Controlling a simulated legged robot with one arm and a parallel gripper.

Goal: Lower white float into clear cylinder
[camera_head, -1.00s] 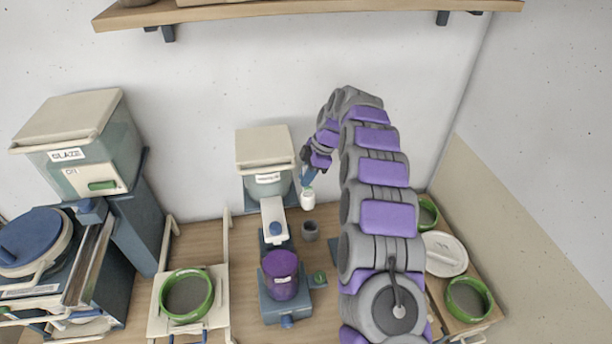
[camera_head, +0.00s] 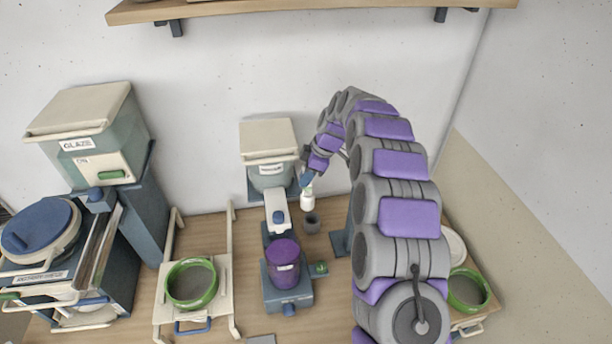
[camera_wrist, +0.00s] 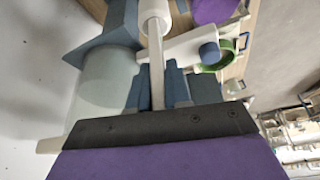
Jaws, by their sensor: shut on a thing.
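My gripper (camera_head: 307,180) is at the end of the arm and points down in front of the wall. In the wrist view its blue fingers (camera_wrist: 158,92) are shut on the pale stem of the white float (camera_wrist: 155,15). In the head view the white float (camera_head: 307,201) hangs upright below the fingers. A small grey, see-through-looking cylinder (camera_head: 312,225) stands on the table just below the float in the picture. The float appears apart from it; the exact height gap cannot be told. The cylinder is not clearly seen in the wrist view.
A lidded bucket (camera_head: 268,140) on a blue stand is left of the float, with a white spout piece (camera_head: 278,212) and a purple cup (camera_head: 284,265) in front. A green ring (camera_head: 191,285) lies farther left. A glaze bucket (camera_head: 95,130) stands at far left.

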